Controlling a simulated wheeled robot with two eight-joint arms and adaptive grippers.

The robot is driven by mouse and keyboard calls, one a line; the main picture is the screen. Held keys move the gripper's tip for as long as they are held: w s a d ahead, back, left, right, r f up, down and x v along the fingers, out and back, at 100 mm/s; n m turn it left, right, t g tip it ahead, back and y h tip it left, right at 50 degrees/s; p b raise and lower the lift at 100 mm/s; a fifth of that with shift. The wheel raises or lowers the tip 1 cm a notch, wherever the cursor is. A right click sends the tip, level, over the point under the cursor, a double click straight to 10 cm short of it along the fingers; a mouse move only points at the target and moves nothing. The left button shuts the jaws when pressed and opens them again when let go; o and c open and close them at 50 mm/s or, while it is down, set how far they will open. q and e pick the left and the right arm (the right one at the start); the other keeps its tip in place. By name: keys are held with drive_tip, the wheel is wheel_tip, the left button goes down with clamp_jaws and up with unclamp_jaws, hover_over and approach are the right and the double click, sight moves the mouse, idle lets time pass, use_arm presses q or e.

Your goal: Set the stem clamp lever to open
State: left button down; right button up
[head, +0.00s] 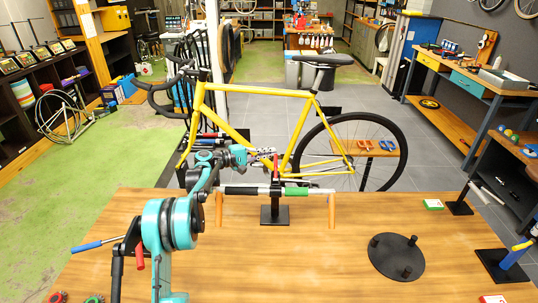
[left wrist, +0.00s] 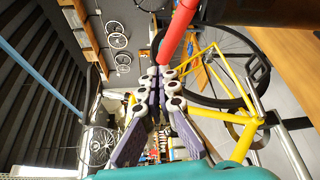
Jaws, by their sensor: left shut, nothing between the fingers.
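A red lever (head: 276,167) stands upright above the black clamp stand (head: 275,214) at the table's far edge. I take it to be the stem clamp lever. My left gripper (head: 268,154) is just left of the lever's upper end in the head view, with its fingers shut and empty. In the left wrist view the gripper's fingertips (left wrist: 160,74) meet at the lower end of the red lever (left wrist: 180,25). I cannot tell whether they touch it. My right gripper is not in view.
A bar with black, green and white sections (head: 245,190) runs across the stand. A yellow bicycle (head: 235,135) stands behind the table (head: 300,265). A black round base with pegs (head: 397,258) lies at right.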

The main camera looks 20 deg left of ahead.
use_arm(q)
drive_tip(key=s+d+r+m+h+b, duration=0.1)
drive_tip(key=s+r+m+h, duration=0.2)
drive_tip(key=s+m, duration=0.3)
drive_tip(key=s+d+r+m+h, duration=0.2)
drive_tip(key=s+r+m, duration=0.3)
drive_tip(key=m, duration=0.4)
drive_tip(key=shift+s+d+h+b, duration=0.3)
drive_tip(key=shift+s+h+b, duration=0.05)
drive_tip(key=shift+s+h, duration=0.4)
drive_tip(key=shift+r, duration=0.1)
